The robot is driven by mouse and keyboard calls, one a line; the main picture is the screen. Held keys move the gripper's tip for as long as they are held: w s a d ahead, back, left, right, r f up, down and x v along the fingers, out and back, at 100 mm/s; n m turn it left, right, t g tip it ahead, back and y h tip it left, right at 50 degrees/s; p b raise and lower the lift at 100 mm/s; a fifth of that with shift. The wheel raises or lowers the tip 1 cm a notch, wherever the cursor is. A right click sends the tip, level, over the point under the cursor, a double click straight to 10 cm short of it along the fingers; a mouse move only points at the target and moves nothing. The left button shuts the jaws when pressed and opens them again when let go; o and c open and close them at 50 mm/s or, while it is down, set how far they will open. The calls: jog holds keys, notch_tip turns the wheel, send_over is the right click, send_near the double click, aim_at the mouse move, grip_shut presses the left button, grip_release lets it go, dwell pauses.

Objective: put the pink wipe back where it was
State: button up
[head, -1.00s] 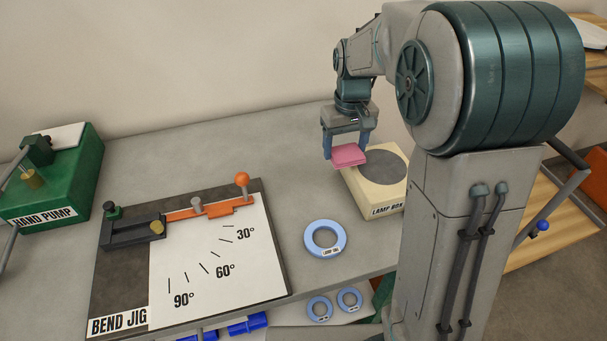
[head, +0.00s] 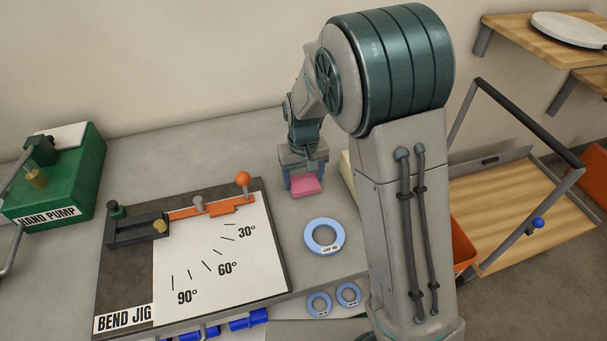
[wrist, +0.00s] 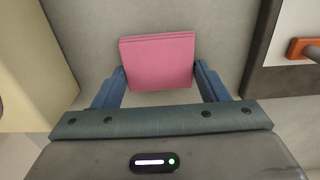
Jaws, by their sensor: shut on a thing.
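The pink wipe (head: 306,187) is a folded pink pad held between the blue fingers of my gripper (head: 304,182). It also shows in the wrist view (wrist: 158,62), with a finger of my gripper (wrist: 160,88) on either side of it. My gripper is shut on it over the grey bench, between the bend jig (head: 220,250) and the cream lamp box (head: 347,170). I cannot tell how far the wipe is above the bench. The lamp box is mostly hidden behind my arm in the head view.
A blue ring (head: 324,237) lies on the bench in front of the gripper. The green hand pump (head: 60,185) stands at far left. The bench behind the jig is clear. A wood-decked cart (head: 520,215) and an orange bin (head: 463,245) are at right.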

aim_at(304, 180)
jog(key=shift+f, duration=0.25)
jog(key=o, duration=0.9)
jog(key=shift+r, duration=0.1)
jog(key=shift+o, duration=0.2)
jog(key=shift+r, duration=0.1)
notch_tip(304, 180, up, 12)
jog(key=s+d+r+m+t, duration=0.1)
jog(key=s+d, duration=0.6)
jog(key=s, duration=0.3)
jog(key=s+d+r+m+t, duration=0.1)
jog(key=s+d+m+t, duration=0.1)
jog(key=s+d, duration=0.5)
jog(key=s, duration=0.3)
jog(key=shift+r, duration=0.2)
